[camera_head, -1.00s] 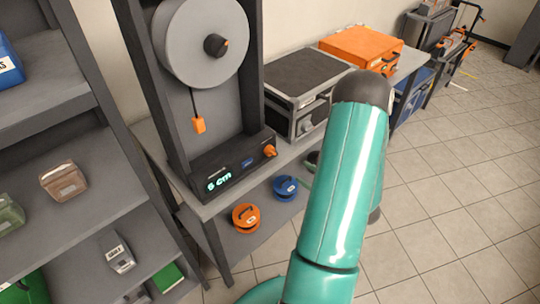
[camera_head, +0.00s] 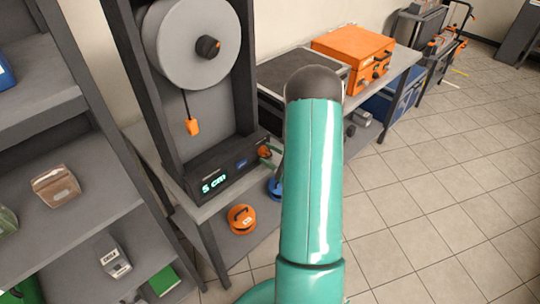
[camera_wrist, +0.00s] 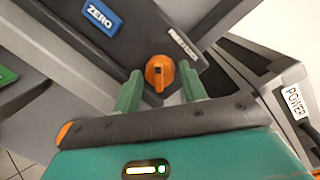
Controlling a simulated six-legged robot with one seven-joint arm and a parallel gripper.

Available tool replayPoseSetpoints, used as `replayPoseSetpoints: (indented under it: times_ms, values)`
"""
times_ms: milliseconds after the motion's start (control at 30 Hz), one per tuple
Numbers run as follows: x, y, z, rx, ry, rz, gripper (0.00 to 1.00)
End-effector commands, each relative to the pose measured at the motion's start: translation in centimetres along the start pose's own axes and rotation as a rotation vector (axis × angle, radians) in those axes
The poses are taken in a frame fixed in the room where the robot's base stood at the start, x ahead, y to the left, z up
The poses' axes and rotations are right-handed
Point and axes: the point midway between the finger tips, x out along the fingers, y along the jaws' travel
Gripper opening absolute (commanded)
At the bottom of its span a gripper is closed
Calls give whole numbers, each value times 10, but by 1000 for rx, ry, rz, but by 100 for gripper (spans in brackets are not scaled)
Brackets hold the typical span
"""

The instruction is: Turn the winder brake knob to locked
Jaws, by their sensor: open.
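The orange winder brake knob (camera_wrist: 159,72) is on the front panel of the dark control box (camera_head: 225,165), beside a blue ZERO button (camera_wrist: 99,17). My gripper (camera_wrist: 160,90) is open, with its two green fingers on either side of the knob in the wrist view. I cannot tell whether they touch it. In the head view the knob (camera_head: 264,151) is partly hidden by a finger and my arm. The box display reads 5 cm. Above it is the grey winder drum (camera_head: 192,45) with a hanging orange weight (camera_head: 193,127).
A dark-topped case and an orange case (camera_head: 352,53) stand on the bench to the right. A weight disc (camera_head: 241,219) with an orange rim lies on the lower shelf, with a blue one beside it. Grey shelving (camera_head: 75,150) is at left. Tiled floor at right is clear.

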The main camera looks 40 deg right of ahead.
Motion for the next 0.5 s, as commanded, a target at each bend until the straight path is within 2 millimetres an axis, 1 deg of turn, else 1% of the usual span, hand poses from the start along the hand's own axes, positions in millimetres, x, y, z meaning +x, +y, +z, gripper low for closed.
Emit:
replayPoseSetpoints:
  times_ms: [100,133,267,300,500]
  values:
    - [0,0,0,0,0,0,42]
    - [0,0,0,0,0,0,38]
    - [0,0,0,0,0,0,12]
    - [0,0,0,0,0,0,10]
    - [-1,0,0,9,0,-1,10]
